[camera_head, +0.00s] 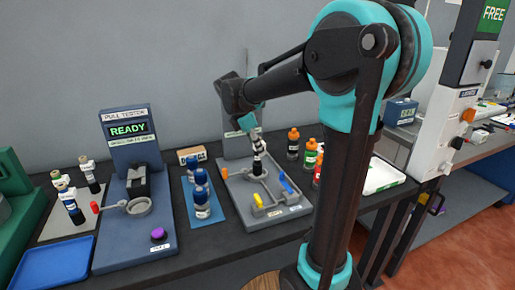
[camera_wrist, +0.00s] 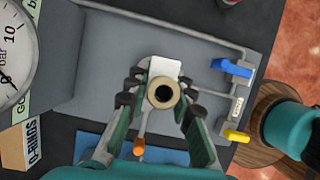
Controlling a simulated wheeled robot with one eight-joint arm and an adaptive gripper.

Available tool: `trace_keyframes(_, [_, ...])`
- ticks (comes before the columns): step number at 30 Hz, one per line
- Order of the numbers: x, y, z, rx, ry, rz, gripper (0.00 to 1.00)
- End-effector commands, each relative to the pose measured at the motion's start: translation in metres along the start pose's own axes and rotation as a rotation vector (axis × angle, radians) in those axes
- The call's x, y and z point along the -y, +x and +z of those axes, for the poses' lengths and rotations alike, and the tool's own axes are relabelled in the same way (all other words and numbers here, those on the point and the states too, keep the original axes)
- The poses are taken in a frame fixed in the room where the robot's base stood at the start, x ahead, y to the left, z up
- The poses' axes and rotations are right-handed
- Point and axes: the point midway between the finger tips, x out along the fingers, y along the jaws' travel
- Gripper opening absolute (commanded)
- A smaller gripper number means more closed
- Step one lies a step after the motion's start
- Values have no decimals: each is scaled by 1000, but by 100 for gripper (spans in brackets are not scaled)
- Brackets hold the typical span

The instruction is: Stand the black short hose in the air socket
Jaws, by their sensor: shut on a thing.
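My gripper (camera_head: 256,143) is over the middle of the grey station plate (camera_head: 240,205), pointing down. It is shut on the black short hose (camera_head: 258,165), a dark upright piece just below the fingers. In the wrist view my green fingers (camera_wrist: 161,90) flank its round tan end (camera_wrist: 163,81), which has a dark hole. The hose's lower end is at a pale ring on the plate. I cannot tell whether it is seated there or just above. The air socket itself cannot be made out clearly under the hose and fingers.
The plate carries a blue lever (camera_head: 288,187), a yellow lever (camera_head: 257,200) and an orange one (camera_head: 224,173). Several bottles (camera_head: 310,154) stand behind right. A blue mat (camera_head: 205,209) with blue-topped parts and the pull tester (camera_head: 130,240) are left. The empty blue tray (camera_head: 50,262) is far left.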

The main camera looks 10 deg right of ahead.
Motion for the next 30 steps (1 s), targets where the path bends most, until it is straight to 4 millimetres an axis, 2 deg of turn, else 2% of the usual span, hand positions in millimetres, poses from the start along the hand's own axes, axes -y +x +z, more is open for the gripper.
trace_keyframes(30, [0,6,-3,0,0,0,0])
